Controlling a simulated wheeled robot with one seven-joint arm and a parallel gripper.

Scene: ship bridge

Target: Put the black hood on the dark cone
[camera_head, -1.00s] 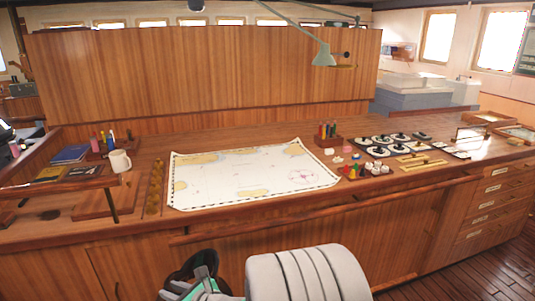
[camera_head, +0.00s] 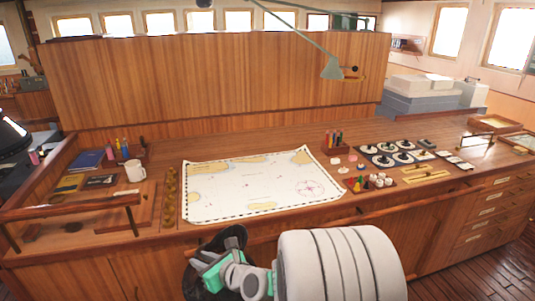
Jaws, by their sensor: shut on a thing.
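The black hood (camera_head: 193,284) is a dark, rounded shape at the bottom of the view. My gripper (camera_head: 222,266), grey with green parts, is shut on it and covers much of it. The hood is in front of the wooden chart table (camera_head: 240,237), below the chart, and seems apart from the table. I cannot pick out the dark cone for certain. Several small pieces, some red, yellow, green and white, stand on a small tray (camera_head: 394,184) right of the chart, too small to tell apart.
A chart (camera_head: 255,185) covers the middle of the table. A white mug (camera_head: 135,171), books (camera_head: 90,159) and a raised wooden rail (camera_head: 80,208) are at the left. A pen holder (camera_head: 333,149) and a panel of dials (camera_head: 396,153) are at the right. A lamp (camera_head: 332,68) hangs above.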

